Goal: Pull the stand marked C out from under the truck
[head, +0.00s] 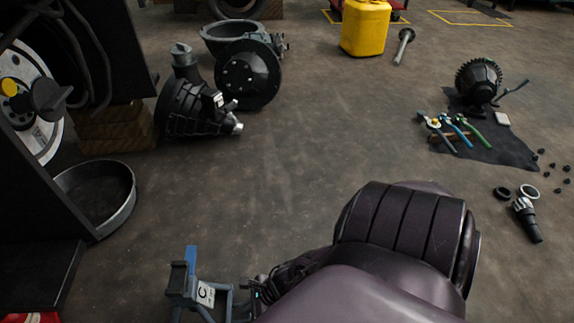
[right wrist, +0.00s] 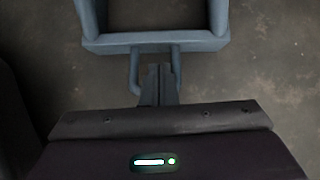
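The stand marked C (head: 206,294) is a blue-grey metal frame with a white C label, at the bottom of the head view. In the right wrist view its frame (right wrist: 153,42) fills the top, with a narrow looped handle (right wrist: 134,73) reaching towards me. My right gripper (right wrist: 158,80) has its fingers close together at this handle, and it looks shut on it; the fingers hide the handle's near end. In the head view the right gripper (head: 257,290) is beside the stand, partly hidden by my arm. My left gripper is not in view.
The dark truck body (head: 45,190) stands along the left edge. A round pan (head: 97,226) lies beside it, with wooden blocks (head: 115,130) behind. Black machine parts (head: 195,105) and a yellow canister (head: 364,27) stand farther off. Tools lie on a mat (head: 510,150) at right. The middle floor is clear.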

